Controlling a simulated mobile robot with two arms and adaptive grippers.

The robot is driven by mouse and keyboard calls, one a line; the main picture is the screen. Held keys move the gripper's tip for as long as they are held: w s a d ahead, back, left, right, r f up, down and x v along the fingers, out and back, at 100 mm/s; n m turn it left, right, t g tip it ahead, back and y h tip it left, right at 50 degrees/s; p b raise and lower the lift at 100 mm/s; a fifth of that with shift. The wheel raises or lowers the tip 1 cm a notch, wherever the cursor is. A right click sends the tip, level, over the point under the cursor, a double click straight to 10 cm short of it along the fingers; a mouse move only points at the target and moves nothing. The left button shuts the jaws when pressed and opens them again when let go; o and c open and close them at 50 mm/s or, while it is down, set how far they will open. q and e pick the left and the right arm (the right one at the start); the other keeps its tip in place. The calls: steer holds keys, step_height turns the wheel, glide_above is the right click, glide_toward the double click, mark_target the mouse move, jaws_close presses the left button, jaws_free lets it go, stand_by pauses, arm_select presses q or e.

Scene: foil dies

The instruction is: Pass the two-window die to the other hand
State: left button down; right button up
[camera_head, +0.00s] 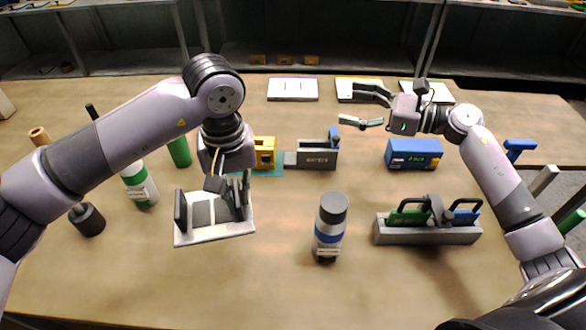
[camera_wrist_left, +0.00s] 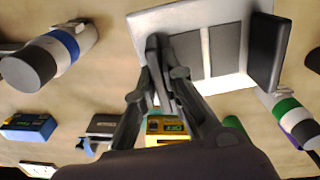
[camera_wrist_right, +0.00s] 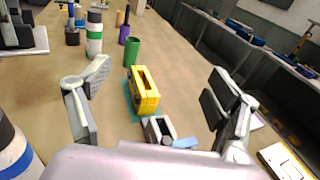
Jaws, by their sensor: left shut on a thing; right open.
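The two-window die is a pale plate (camera_head: 190,238) with two dark windows and upright dark grips at its sides. My left gripper (camera_head: 240,190) is shut on its right grip in the head view and holds the die above the table's left-centre. In the left wrist view the plate (camera_wrist_left: 225,15) shows beyond the closed fingers (camera_wrist_left: 165,75); the other dark grip (camera_wrist_left: 268,50) is free. My right gripper (camera_head: 352,108) is open and empty over the far right-centre. In the right wrist view its fingers (camera_wrist_right: 158,85) are wide apart, and part of the die (camera_wrist_right: 28,40) shows upper left.
A blue-banded bottle (camera_head: 330,228) stands right of the die. A grey bin (camera_head: 316,160), a yellow box (camera_head: 264,152) and a blue box (camera_head: 413,153) stand behind. The front middle is clear.

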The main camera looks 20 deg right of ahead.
steer(key=s+a+n+g+y, duration=0.2)
steer(key=s+a+n+g, duration=0.15)
steer(key=a, duration=0.65)
steer(key=n+g+h, duration=0.1)
steer(key=n+g, duration=0.2)
steer(key=g, duration=0.4)
glide_toward(210, 206)
steer(key=a, duration=0.3)
steer(key=s+a, duration=0.1)
steer(key=shift+s+a+f, duration=0.15)
steer(key=shift+a+f, duration=0.2)
steer(key=shift+s, duration=0.1)
steer(key=c, duration=1.6)
arm_select(q)
steer(key=c, duration=1.6)
jaws_free()
arm_select(e)
steer(key=shift+r, duration=0.1)
steer(key=shift+c, duration=0.2)
